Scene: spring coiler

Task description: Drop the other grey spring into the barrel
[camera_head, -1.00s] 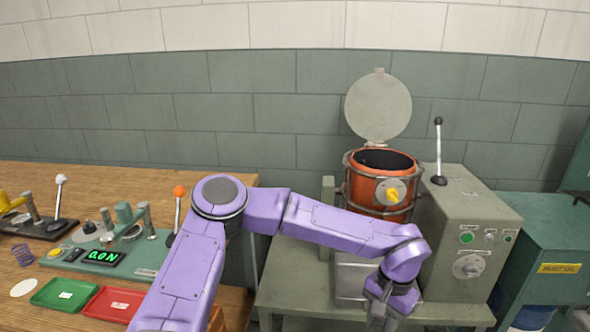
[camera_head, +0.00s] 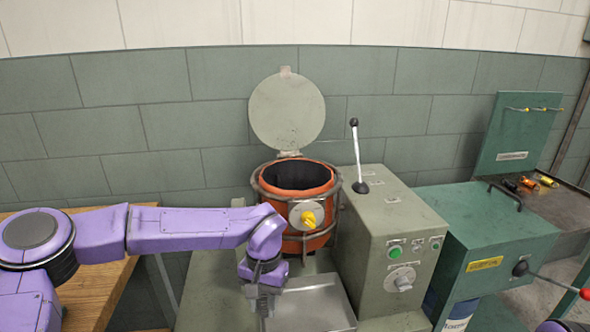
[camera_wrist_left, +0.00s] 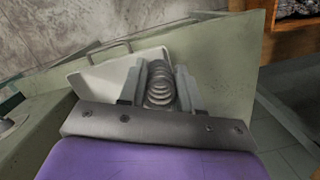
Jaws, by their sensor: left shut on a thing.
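The orange barrel (camera_head: 318,240) stands upright in a metal cradle, its round grey lid (camera_head: 287,112) swung up behind it. Its mouth is open and dark inside, and a yellow knob shows on its front. My left gripper (camera_head: 262,302) hangs in front of and below the barrel's mouth, to its left, above a metal tray (camera_head: 312,305). In the left wrist view it is shut on a grey spring (camera_wrist_left: 160,88), which sits between its two fingers. The spring is hard to make out in the head view. My right gripper does not show.
A grey control box (camera_head: 385,240) with a black-knobbed lever (camera_head: 356,150) stands right of the barrel. Further right is a green cabinet (camera_head: 500,235) with a red-knobbed handle (camera_head: 584,293). A wooden table edge (camera_head: 105,290) is at left.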

